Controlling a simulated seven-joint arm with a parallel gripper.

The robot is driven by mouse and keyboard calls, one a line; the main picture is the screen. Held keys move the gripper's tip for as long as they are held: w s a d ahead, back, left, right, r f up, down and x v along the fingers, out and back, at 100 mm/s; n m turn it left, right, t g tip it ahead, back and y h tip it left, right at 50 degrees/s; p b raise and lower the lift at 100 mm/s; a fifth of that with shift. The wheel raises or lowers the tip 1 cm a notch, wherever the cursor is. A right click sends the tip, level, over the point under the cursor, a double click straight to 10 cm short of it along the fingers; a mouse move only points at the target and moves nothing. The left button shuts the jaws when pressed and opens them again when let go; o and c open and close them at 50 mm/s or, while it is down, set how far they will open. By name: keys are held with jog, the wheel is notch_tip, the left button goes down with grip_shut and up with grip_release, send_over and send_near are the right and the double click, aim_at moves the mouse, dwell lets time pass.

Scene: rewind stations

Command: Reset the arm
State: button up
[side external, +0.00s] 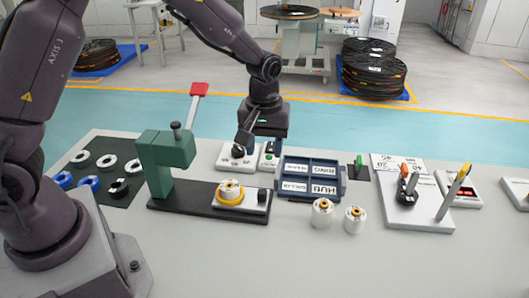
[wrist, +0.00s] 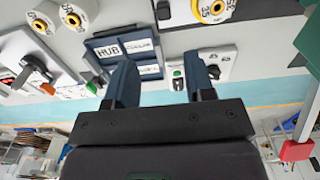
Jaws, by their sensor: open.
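My gripper (side external: 260,144) hangs pointing down over the back of the table, behind the green press and left of the blue labelled tray (side external: 312,166). In the wrist view my gripper (wrist: 161,78) shows two dark fingers spread apart, with nothing between them. Whether the fingers touch either plate cannot be told.
A green press (side external: 166,150) with a red lever (side external: 199,89) stands left, a white-and-yellow spool (side external: 229,192) on its base. Two white spools (side external: 322,212) stand in front of the tray. A white board with an upright handle (side external: 448,195) is right. The front table is clear.

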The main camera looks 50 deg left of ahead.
jog(key=s+a+r+m+t, duration=0.1)
jog(key=s+r+m+t, duration=0.4)
jog(key=s+r, duration=1.3)
jog(key=s+m, duration=0.3)
jog(key=m, duration=0.1)
jog(key=shift+s+a+r+t, duration=0.15)
jog(key=shift+a+r+t, duration=0.05)
jog(key=shift+r+t, duration=0.15)
